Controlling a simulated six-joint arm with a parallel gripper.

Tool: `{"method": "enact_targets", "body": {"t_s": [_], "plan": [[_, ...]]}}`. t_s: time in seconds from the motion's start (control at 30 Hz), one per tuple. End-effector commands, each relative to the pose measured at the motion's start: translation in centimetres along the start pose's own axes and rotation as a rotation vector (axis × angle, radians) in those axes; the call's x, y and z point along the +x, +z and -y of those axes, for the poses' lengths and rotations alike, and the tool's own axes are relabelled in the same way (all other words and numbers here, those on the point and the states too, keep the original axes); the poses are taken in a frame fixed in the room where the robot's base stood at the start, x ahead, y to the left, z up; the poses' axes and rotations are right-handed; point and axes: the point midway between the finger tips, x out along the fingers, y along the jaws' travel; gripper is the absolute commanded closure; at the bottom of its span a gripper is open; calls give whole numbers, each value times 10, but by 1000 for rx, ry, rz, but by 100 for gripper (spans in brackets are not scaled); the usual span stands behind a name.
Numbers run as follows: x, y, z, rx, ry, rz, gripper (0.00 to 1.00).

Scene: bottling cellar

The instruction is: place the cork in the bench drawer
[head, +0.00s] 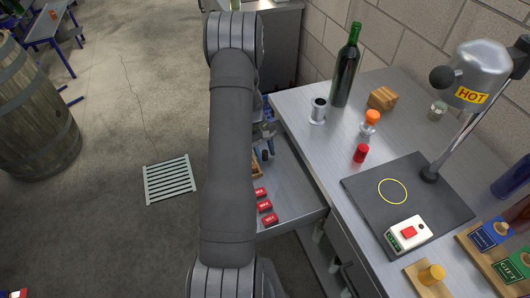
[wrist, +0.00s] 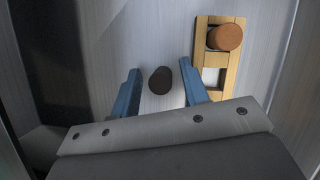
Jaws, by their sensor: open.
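The bench drawer (head: 290,187) is open, and its metal floor also shows in the wrist view (wrist: 120,30). My gripper (head: 265,152) is inside the drawer, its blue fingers apart and empty. In the wrist view a dark brown round piece (wrist: 160,80) stands on the floor between the open fingertips (wrist: 160,77), with gaps on both sides; I cannot tell whether it is a cork. A lighter, cork-brown cylinder (wrist: 226,37) sits in the far cell of a small wooden rack (wrist: 201,60) just right of the gripper. The near cell is empty. My arm hides part of the drawer in the head view.
Several red boxes (head: 264,206) lie in the drawer's near part. On the bench are a green bottle (head: 346,70), a metal cup (head: 318,112), an orange-topped stopper (head: 371,120), a red cylinder (head: 361,154) and a HOT lamp (head: 478,75) over a dark plate (head: 440,195).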

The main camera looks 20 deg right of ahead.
Motion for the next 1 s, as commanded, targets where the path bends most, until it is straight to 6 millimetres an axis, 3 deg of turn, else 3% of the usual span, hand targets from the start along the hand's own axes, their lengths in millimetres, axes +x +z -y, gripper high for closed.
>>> {"method": "enact_targets", "body": {"t_s": [0.17,0.4,0.6,1.0], "plan": [[-24,0,-1,0,2,-4,59],[-76,0,0,0,2,-3,59],[-109,0,0,0,-1,-1,59],[-121,0,0,-1,-2,1,59]]}}
